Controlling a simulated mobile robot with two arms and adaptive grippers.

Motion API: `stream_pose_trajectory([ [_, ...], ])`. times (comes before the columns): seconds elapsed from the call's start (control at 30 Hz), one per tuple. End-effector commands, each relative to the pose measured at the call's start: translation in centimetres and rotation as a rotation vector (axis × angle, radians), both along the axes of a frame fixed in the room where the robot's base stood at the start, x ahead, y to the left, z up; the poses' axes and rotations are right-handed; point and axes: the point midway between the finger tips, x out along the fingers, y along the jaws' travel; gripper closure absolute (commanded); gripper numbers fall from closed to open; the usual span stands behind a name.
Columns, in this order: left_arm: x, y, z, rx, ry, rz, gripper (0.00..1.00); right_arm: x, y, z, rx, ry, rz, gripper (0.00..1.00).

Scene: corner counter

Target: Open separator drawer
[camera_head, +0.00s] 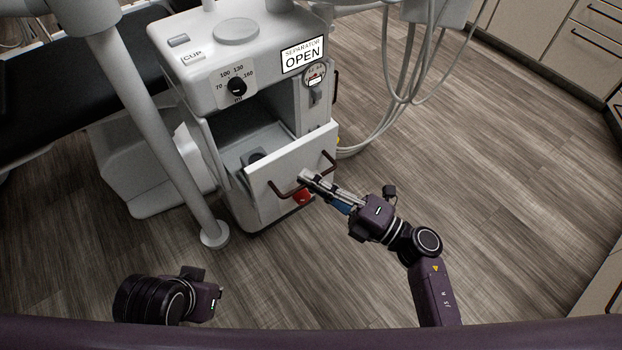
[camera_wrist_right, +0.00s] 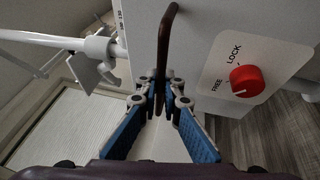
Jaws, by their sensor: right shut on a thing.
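The separator drawer (camera_head: 294,157) is pulled out of the white cabinet (camera_head: 212,92), with its interior visible behind the front panel. A dark bar handle (camera_head: 331,163) runs across the drawer front; it also shows in the right wrist view (camera_wrist_right: 166,38). My right gripper (camera_head: 304,178) is shut on this handle, its fingers (camera_wrist_right: 160,98) meeting around the bar. A red knob (camera_wrist_right: 244,80) marked LOCK and FREE sits on the drawer front beside the handle. My left gripper (camera_head: 205,296) is at the bottom left, far from the drawer; its fingers cannot be made out.
A sign (camera_head: 302,54) on the cabinet reads SEPARATOR OPEN, above a small gauge (camera_head: 315,75). A black dial (camera_head: 237,86) is on the cabinet's upper front. A white pole (camera_head: 160,130) stands left of the cabinet. Pale hoses (camera_head: 393,110) hang at right. Wooden floor (camera_head: 510,200) is clear at right.

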Motion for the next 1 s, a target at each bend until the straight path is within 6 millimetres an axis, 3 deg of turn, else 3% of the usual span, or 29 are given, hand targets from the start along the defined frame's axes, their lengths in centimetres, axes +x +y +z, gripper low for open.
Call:
stream_pose_trajectory([
  [0.27,0.0,0.0,0.1,0.000,0.000,0.000,1.00,-0.2,-0.2,-0.1,-0.003,0.002,0.000,1.00],
  [0.5,0.0,0.0,0.9,0.000,0.000,0.000,1.00,-2.2,-1.6,-0.1,-0.004,0.003,0.002,1.00],
  [0.7,0.0,0.0,0.8,0.000,0.000,0.000,1.00,-2.1,-1.5,-0.1,-0.002,0.001,0.001,1.00],
  [0.9,0.0,0.0,0.8,0.000,0.000,0.000,1.00,-2.1,-1.5,-0.1,-0.002,0.001,0.001,0.76],
  [1.0,0.0,0.0,0.8,0.000,0.000,0.000,1.00,-2.1,-1.5,-0.1,-0.001,0.000,0.001,0.76],
])
